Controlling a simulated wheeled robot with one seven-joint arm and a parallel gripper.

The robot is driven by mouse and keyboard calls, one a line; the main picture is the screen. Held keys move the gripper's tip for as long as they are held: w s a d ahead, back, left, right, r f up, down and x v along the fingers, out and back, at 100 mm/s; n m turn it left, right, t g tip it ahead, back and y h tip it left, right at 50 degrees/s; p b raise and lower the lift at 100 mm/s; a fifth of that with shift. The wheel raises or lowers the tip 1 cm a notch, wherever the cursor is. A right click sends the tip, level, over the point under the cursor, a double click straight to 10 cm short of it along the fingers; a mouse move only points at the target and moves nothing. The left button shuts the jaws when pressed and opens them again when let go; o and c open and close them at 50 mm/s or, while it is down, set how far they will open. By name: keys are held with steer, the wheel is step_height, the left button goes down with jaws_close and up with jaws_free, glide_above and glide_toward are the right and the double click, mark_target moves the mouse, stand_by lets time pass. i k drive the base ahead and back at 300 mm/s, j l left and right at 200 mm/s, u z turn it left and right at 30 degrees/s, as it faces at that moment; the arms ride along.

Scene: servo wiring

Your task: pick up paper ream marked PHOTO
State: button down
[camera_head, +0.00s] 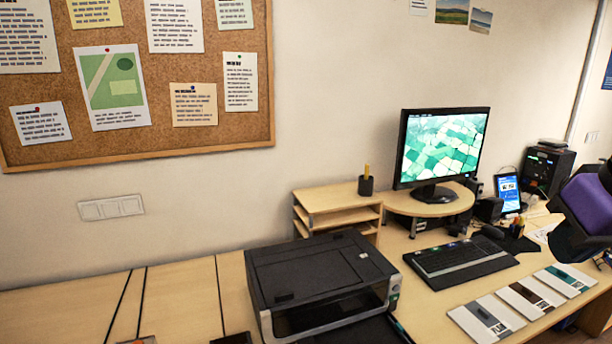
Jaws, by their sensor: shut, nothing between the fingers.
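Three flat white packs with coloured bands lie in a row on the desk at the lower right, and they may be paper reams. The nearest pack (487,319) has a grey band, the middle pack (531,296) a brown band, and the far pack (565,280) a teal band. Any writing on them is too small to read, so I cannot tell which, if any, is marked PHOTO. Two more small objects, one dark (232,338) and one brownish (138,340), are cut off by the bottom edge. My gripper is not in view.
A black printer (318,278) stands left of the packs. Behind them are a keyboard (460,262), a monitor (440,148) on a riser, and a wooden letter tray (340,216). A purple and black chair (588,208) is at the right. The left desk top (180,300) is mostly clear.

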mark_target(567, 281)
steer(key=z, duration=1.3)
steer(key=u, duration=0.35)
steer(key=i+l+u, duration=0.5)
steer(key=l+u, duration=0.25)
steer(key=i+l, duration=0.15)
steer(key=l, duration=0.25)
steer(key=i+l+u, duration=0.1)
steer(key=l, duration=0.25)
steer(key=i+l, duration=0.2)
steer(key=l, duration=0.2)
steer(key=i+l, duration=0.15)
steer(key=l, duration=0.25)
steer(key=i+l+u, duration=0.1)
steer(key=l, duration=0.3)
